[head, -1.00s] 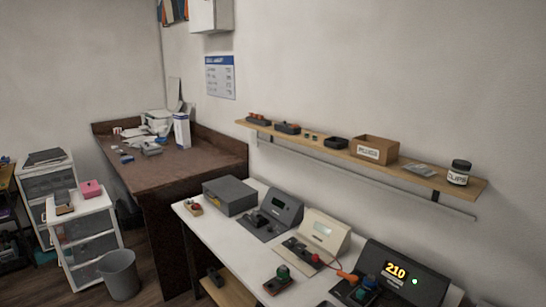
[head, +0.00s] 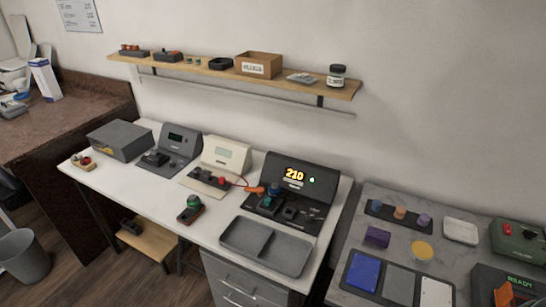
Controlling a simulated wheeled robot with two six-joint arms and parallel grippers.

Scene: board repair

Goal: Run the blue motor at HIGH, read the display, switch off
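A dark test station (head: 305,177) stands on the white bench in the head view. Its display (head: 295,174) shows 210 in yellow digits, and a small green light (head: 312,180) glows beside it. A blue motor (head: 272,189) sits at the left of the station's base, with a dark knob or switch (head: 290,213) to its right; its setting is too small to read. An orange plug or clip (head: 255,190) on a red lead lies by the motor. Neither of my grippers shows.
A grey two-part tray (head: 266,246) lies in front of the station. A cream meter (head: 225,155), a grey meter (head: 178,142) and a green-topped motor (head: 190,208) are to the left. A grey side table (head: 345,235) with coloured pads stands at the right. A shelf (head: 200,68) hangs above.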

